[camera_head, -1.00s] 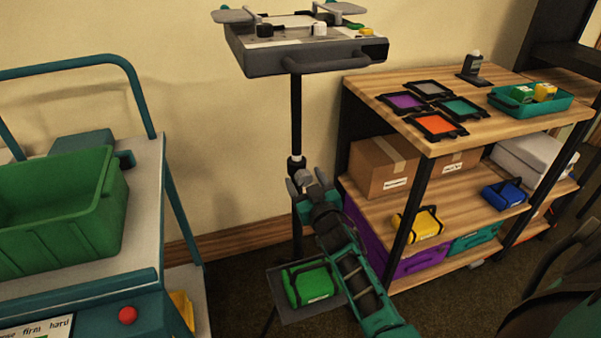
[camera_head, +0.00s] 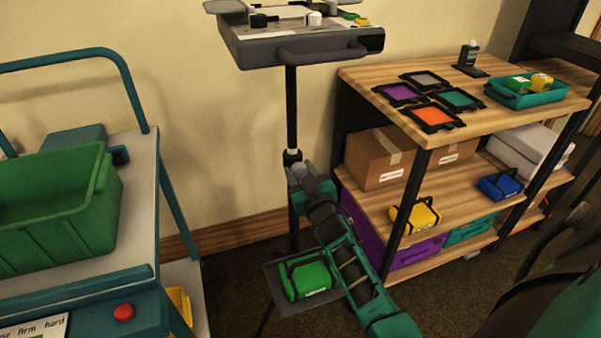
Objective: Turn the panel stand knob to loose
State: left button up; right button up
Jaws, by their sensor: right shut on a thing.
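The panel stand (camera_head: 291,110) is a black upright pole with a grey panel box (camera_head: 300,52) on top and a dark collar (camera_head: 291,156) partway down. My right gripper (camera_head: 302,174) is at the pole just below the collar, shut on the stand's knob. The knob is mostly hidden between the fingers, so its turn position cannot be read. My left gripper is not in view.
A low tray on the stand holds a green bag (camera_head: 308,278) beside my right forearm. A wooden shelf unit (camera_head: 440,135) with frames, boxes and bags stands close on the right. A cart with a green bin (camera_head: 55,220) stands on the left.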

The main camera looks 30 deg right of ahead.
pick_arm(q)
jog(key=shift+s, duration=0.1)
pick_arm(e)
jog(key=shift+c, duration=0.6)
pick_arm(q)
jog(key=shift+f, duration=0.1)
pick_arm(e)
jog(key=shift+n, duration=0.3)
jog(key=n, duration=0.3)
jog(key=shift+n+b, duration=0.3)
jog(key=shift+n, duration=0.1)
jog(key=n, duration=0.3)
jog(key=shift+n+b, duration=0.3)
jog(key=n, duration=0.3)
jog(key=shift+n+b, duration=0.3)
jog(key=shift+b, duration=0.1)
jog(key=n, duration=0.2)
jog(key=shift+n+b, duration=0.3)
jog(key=shift+n, duration=0.1)
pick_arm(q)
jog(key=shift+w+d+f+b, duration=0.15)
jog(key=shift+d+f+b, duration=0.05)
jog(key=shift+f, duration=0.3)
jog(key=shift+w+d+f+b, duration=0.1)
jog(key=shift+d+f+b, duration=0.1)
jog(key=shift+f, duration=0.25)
pick_arm(e)
jog(key=shift+r+n, duration=0.1)
jog(key=shift+n, duration=1.5)
